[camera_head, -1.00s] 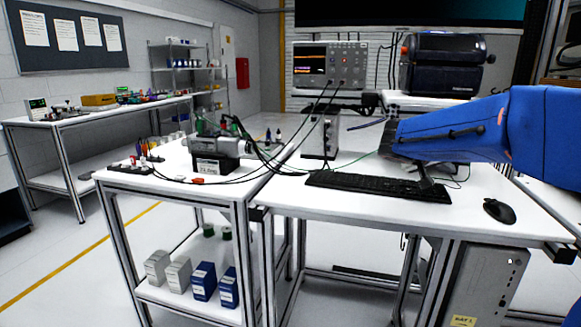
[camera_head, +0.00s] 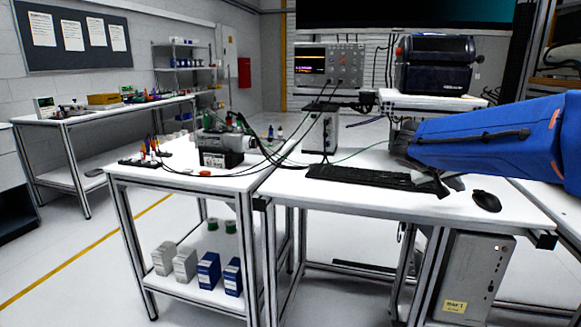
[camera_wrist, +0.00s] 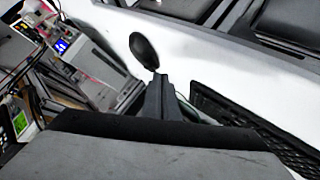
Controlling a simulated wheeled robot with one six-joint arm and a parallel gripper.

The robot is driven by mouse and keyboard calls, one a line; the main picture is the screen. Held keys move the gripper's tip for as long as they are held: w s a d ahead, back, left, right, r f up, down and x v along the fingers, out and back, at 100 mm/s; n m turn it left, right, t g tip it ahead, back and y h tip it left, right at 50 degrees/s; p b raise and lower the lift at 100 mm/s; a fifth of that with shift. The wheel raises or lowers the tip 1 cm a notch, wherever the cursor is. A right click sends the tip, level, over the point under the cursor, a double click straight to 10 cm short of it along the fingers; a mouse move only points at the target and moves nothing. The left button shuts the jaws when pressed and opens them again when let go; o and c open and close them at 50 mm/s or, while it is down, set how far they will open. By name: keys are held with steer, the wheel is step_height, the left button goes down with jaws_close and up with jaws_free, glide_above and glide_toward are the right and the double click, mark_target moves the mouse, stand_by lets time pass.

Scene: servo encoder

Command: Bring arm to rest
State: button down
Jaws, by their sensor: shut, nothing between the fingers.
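My blue-sleeved arm (camera_head: 490,140) reaches in from the right edge of the head view, over the right part of the workbench. Its dark end is above the right end of the black keyboard (camera_head: 345,175); the fingers are hard to make out there. In the wrist view the dark fingers of my gripper (camera_wrist: 160,98) are together, with nothing held between them. The keyboard (camera_wrist: 240,115) shows to their right. A dark oval (camera_wrist: 143,50) shows just beyond the fingertips; I cannot tell whether it touches them.
The workbench (camera_head: 310,195) also bears a black mouse (camera_head: 486,201) near its front right. An oscilloscope (camera_head: 330,64) and a black machine (camera_head: 436,65) stand behind. A cart (camera_head: 225,182) with a cabled device (camera_head: 222,146) adjoins at left. Open floor lies farther left.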

steer(key=s+a+f+n+y, duration=0.1)
steer(key=s+a+f+y, duration=0.2)
steer(key=s, duration=0.7)
steer(key=s+a+f+n+y, duration=0.2)
steer(key=s+a+f+y, duration=0.1)
steer(key=s+a+f, duration=0.4)
steer(key=s+a+f+n+y, duration=0.1)
steer(key=s+a+f+y, duration=0.3)
steer(key=s, duration=1)
step_height(320, 180, down, 3)
steer(key=shift+a+f+n+g, duration=0.1)
steer(key=shift+a+n+g, duration=0.25)
steer(key=shift+a, duration=0.65)
